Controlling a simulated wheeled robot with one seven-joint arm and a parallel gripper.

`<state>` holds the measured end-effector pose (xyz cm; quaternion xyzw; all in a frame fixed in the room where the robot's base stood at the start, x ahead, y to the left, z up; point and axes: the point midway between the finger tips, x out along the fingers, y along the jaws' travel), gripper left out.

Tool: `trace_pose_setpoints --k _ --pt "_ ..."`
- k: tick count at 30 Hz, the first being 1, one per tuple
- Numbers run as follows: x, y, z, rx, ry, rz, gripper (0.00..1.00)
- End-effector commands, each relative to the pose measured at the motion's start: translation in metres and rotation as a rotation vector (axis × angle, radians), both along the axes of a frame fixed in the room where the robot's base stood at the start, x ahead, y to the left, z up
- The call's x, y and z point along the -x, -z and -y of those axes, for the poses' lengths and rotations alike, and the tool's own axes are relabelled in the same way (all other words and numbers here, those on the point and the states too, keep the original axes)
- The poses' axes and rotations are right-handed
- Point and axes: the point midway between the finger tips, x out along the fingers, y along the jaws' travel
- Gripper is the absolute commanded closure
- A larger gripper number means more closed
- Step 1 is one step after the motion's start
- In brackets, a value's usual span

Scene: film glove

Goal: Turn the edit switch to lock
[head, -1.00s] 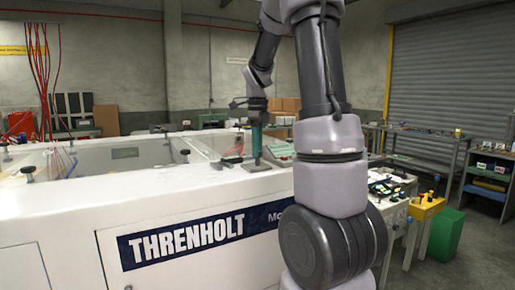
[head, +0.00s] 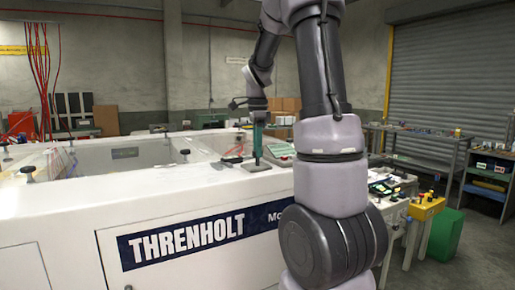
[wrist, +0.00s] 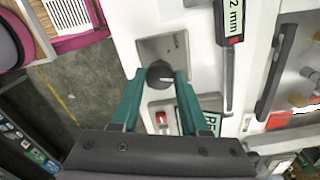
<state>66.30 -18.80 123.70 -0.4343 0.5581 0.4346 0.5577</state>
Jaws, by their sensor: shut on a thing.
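The edit switch is a dark round knob (wrist: 160,76) with a pale pointer mark, set on a grey metal plate (wrist: 178,46) in the wrist view. The pointer mark lies toward the right of that picture. My gripper (wrist: 158,82) has green fingers, one on each side of the knob, and is shut on it. In the head view my gripper (head: 257,158) points down onto the plate (head: 256,168) on top of the white machine, and the knob is hidden there. The lettering on the plate is too small to read.
A panel with a red button (wrist: 161,118) and a green display (wrist: 209,124) sits close beside the plate. The white machine (head: 90,195) has an open well to the left of my gripper.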

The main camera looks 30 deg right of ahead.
Motion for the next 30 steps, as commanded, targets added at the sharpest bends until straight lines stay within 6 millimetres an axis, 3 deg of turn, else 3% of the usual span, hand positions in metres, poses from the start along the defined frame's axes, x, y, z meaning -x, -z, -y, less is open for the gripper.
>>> trace_pose_setpoints --k 30 --pt "-0.0005 -0.0009 0.0004 0.001 -0.909 0.003 1.00"
